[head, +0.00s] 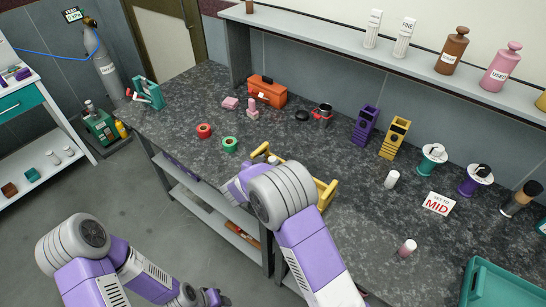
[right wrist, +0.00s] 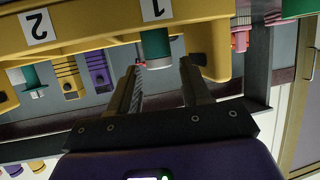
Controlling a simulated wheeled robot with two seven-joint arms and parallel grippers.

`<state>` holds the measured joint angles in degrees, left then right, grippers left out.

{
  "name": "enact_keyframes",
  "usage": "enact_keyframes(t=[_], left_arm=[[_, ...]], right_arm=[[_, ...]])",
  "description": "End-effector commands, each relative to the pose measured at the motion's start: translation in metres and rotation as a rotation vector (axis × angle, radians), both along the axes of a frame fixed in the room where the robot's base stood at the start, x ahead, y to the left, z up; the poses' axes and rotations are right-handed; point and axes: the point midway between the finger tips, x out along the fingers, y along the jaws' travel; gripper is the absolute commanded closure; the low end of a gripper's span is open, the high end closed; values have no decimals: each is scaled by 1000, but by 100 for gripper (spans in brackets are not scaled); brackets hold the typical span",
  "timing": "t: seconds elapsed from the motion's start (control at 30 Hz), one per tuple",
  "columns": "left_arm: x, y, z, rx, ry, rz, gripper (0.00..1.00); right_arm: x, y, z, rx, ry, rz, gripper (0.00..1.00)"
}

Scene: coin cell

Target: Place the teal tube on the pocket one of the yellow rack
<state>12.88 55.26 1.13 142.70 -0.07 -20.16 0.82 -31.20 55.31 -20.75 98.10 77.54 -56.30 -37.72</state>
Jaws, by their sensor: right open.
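The yellow rack (head: 327,190) stands near the front edge of the dark bench, partly hidden by my right arm in the head view. In the right wrist view, which is upside down, the rack (right wrist: 95,35) shows labels 1 and 2. The teal tube (right wrist: 154,48) is upright at the pocket labelled 1, with a pale end showing. How deep it sits is hidden. My right gripper (right wrist: 158,75) is open, with one finger on each side of the tube and visible gaps between. My left gripper (head: 214,297) is low at the bottom, away from the bench, its jaws unclear.
An orange toolbox (head: 267,91), purple (head: 366,125) and yellow (head: 395,138) holders and spools stand behind. A white cylinder (head: 392,179) and a MID sign (head: 438,204) are to the right. A teal tray (head: 478,265) is front right.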

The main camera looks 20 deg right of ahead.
Motion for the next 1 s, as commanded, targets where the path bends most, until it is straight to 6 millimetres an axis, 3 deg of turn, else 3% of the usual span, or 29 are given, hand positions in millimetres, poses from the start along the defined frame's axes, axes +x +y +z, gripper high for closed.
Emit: enact_keyframes(t=[0.2,0.4,1.0], left_arm=[[0,0,13,0,0,0,57],[0,0,17,0,0,0,57],[0,0,17,0,0,0,57]], right_arm=[[-32,29,20,0,0,3,52],[-48,42,27,0,1,1,52],[-51,45,28,0,0,-1,52]])
